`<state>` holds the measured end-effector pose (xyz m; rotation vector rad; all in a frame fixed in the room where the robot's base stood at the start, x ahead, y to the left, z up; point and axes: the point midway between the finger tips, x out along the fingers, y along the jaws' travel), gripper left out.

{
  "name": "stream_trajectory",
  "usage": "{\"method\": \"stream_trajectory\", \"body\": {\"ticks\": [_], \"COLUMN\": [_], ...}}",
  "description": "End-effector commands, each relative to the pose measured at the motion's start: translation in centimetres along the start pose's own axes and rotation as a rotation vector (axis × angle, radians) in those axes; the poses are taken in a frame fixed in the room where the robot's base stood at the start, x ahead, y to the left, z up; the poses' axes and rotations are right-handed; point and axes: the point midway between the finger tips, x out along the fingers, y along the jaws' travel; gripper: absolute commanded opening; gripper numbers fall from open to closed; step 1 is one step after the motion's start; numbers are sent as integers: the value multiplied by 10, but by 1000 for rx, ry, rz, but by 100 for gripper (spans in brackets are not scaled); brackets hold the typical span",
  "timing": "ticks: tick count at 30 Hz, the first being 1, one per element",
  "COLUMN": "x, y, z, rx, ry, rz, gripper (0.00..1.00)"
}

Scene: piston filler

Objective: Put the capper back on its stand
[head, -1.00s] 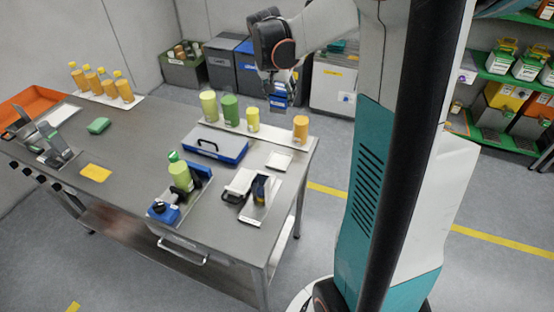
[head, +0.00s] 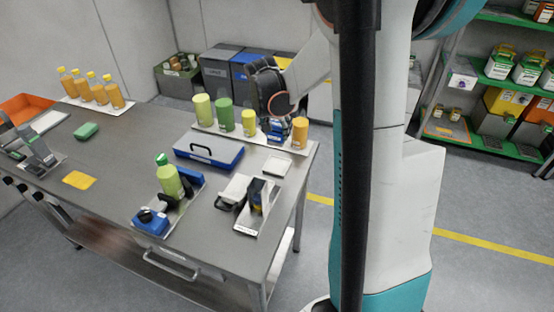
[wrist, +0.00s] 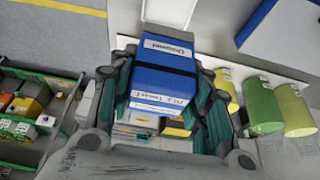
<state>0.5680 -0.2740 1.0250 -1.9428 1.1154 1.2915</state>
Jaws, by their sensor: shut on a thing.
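My gripper (head: 283,128) is shut on a blue, box-shaped tool with a black band and printed labels, seemingly the capper (wrist: 163,75). In the wrist view, it sits between the fingers. In the head view, it shows as a small blue block (head: 278,135) above the back right of the table, beside the orange jar. Which item is its stand is not certain. A small white square plate (head: 277,166) lies on the table in front of the gripper. A metal plate (head: 246,225) nearer the front edge holds a dark upright device (head: 257,195).
Green and yellow containers (head: 225,114) and an orange jar (head: 299,133) stand on a white strip at the back. A blue case (head: 208,152) lies left of the white plate. A green bottle (head: 168,178) and blue device (head: 150,221) stand nearer the front.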

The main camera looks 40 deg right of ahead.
Motion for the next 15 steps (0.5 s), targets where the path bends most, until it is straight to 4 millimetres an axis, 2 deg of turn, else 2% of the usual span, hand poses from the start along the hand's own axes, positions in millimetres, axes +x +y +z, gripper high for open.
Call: {"method": "stream_trajectory", "body": {"ticks": [1, 6, 9, 15], "x": [15, 48, 58, 68], "y": [0, 0, 0, 0], "z": [6, 20, 24, 28], "rx": [0, 0, 0, 0], "ry": [0, 0, 0, 0], "rz": [0, 0, 0, 0], "gripper": [11, 11, 11, 11]}}
